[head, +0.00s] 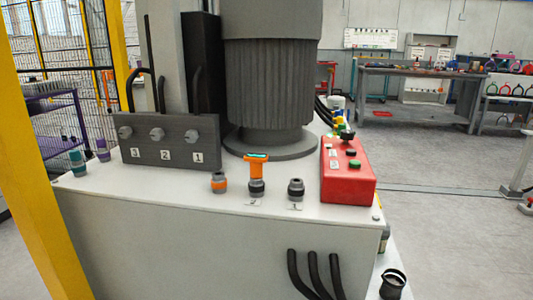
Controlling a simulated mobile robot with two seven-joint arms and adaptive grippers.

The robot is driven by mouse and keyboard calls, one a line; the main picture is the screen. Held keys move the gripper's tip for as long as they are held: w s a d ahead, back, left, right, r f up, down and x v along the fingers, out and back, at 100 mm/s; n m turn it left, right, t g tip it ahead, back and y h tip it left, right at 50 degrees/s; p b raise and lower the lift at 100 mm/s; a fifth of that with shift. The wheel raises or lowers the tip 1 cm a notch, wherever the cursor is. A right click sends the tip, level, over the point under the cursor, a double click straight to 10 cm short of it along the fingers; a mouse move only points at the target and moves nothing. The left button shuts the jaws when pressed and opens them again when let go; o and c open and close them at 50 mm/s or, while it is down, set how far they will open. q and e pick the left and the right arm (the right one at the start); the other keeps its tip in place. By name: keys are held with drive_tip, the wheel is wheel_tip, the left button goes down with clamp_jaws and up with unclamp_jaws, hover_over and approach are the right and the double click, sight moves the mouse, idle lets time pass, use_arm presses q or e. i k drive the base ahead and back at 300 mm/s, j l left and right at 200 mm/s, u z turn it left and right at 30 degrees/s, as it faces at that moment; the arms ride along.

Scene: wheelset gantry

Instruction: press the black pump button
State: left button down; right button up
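A red control box (348,188) sits on the right end of the white machine top. A dark round knob or button (347,134) shows at the far end of the box. It is too small to tell whether this is the black pump button. Neither of my grippers is in view.
The white machine top (130,184) holds a dark panel (170,142) numbered 3, 2, 1, an orange-handled valve (257,172), hose fittings (295,189) and a large grey ribbed motor (270,85). A yellow post (38,190) stands left. Open floor lies right.

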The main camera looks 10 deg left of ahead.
sight(350, 152)
drive_tip(key=i+j, duration=0.7)
drive_tip(key=i+j+u, duration=0.05)
